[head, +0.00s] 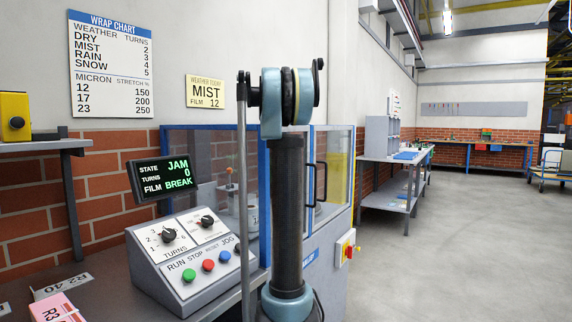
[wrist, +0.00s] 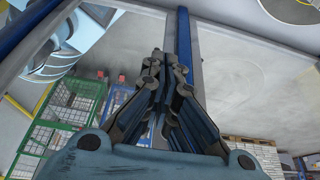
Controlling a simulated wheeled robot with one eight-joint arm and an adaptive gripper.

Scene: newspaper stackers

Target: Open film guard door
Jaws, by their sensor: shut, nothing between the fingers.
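The film guard (head: 263,195) is a blue-framed enclosure with clear panels behind the control console in the head view. Dark upright bar handles (head: 321,182) show on its right part, just right of my arm, and the door there looks closed. My arm stands in front and hides part of the guard. My gripper does not show in the head view. In the wrist view my gripper (wrist: 162,68) has its fingers together and empty, close to a blue frame post (wrist: 184,60). I cannot tell whether it touches the post. No handle is clear in the wrist view.
The console (head: 190,255) has knobs and coloured buttons; its display (head: 163,176) reads JAM, turns 0, film BREAK. A yellow box with a red button (head: 345,247) sits on the guard's right end. A grey workbench (head: 385,158) stands farther back. The floor at right is clear.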

